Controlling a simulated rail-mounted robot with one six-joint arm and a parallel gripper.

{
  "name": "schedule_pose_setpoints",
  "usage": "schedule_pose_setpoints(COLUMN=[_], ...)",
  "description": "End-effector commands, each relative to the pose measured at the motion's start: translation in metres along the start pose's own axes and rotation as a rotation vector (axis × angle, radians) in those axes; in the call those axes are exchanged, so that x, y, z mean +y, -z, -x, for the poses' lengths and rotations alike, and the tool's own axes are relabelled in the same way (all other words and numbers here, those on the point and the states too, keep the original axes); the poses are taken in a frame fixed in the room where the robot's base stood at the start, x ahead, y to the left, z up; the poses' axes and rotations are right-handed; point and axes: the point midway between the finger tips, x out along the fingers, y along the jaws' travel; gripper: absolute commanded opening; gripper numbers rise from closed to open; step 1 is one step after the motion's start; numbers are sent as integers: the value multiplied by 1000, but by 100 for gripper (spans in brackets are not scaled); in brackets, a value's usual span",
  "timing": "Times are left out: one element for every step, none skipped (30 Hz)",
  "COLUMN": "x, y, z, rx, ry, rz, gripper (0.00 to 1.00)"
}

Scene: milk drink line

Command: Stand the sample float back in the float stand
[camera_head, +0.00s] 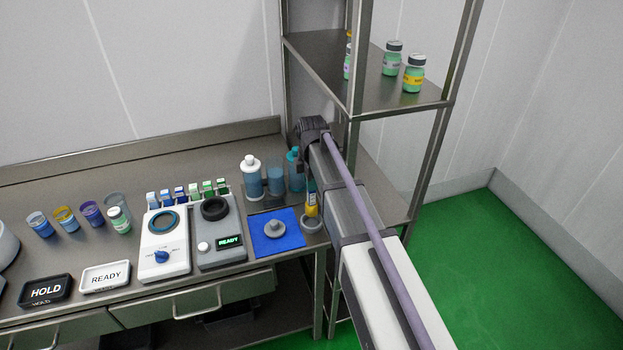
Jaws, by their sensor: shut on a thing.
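My gripper (309,184) is at the right end of the steel bench, pointing down and partly hidden by my own arm. It is shut on a slim yellow piece, which looks like the sample float (312,204). The float is roughly upright. A small grey ring (312,224), which looks like the float stand, is just below and in front of it. I cannot tell whether the float's lower end is above, behind or inside the ring.
A blue mat (260,245) with a grey knobbed piece (274,228) lies left of the ring. A white-capped bottle (252,178) and blue containers stand close behind. The device reading READY (222,255) is further left. A steel rack (355,110) rises at the right.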

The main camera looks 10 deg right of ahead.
Motion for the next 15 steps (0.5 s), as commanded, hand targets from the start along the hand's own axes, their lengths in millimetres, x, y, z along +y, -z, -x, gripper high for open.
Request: schedule_pose_setpoints(x=[0, 0, 0, 0, 0, 0, 0, 0, 0, 0, 0, 0, 0, 0, 0], y=[0, 0, 0, 0, 0, 0, 0, 0, 0, 0, 0, 0, 0, 0, 0], z=[-14, -18, -24, -28, -32, -36, -39, -41, -43, -44, -44, -44, -43, -43, -42], rx=[0, 0, 0, 0, 0, 0, 0, 0, 0, 0, 0, 0, 0, 0, 0], ry=[0, 0, 0, 0, 0, 0, 0, 0, 0, 0, 0, 0, 0, 0, 0], rz=[0, 0, 0, 0, 0, 0, 0, 0, 0, 0, 0, 0, 0, 0, 0], gripper=[0, 0, 0, 0, 0, 0, 0, 0, 0, 0, 0, 0, 0, 0, 0])
